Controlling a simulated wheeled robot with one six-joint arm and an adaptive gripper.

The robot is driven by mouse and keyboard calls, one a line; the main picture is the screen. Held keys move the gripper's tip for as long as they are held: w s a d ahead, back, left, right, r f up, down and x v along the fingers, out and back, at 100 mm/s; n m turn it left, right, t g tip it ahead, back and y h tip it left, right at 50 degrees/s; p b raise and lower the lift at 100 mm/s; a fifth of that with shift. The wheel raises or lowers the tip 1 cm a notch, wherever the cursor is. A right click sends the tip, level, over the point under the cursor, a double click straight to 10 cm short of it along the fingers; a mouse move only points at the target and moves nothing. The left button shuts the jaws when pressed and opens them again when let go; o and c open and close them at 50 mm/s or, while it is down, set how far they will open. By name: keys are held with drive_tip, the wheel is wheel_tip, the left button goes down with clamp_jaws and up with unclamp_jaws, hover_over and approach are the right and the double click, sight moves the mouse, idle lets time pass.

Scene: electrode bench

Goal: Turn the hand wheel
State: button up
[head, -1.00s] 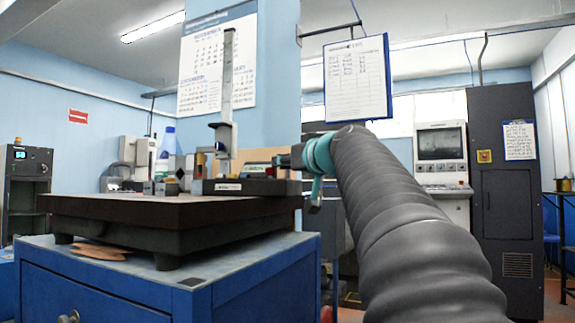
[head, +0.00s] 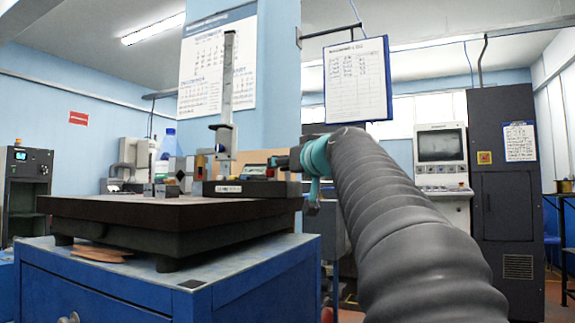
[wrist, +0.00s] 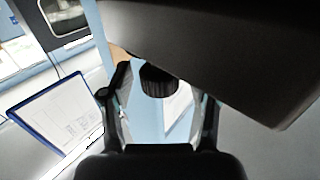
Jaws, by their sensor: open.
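A dark ribbed round knob, which looks like the hand wheel (wrist: 158,82), shows in the wrist view below a large dark body. My gripper (wrist: 160,108) is open, with one finger to each side of the knob in the picture; I cannot tell whether either touches it. In the head view my gripper (head: 283,161) is small and dark, at the right end of a height gauge (head: 226,140) on a dark surface plate (head: 120,207). The hand wheel cannot be made out clearly there.
The plate rests on a blue cabinet (head: 105,283). A clipboard (head: 357,85) hangs above my arm. A dark tall cabinet (head: 503,215) stands at the right.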

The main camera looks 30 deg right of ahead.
drive_tip(key=s, duration=1.2)
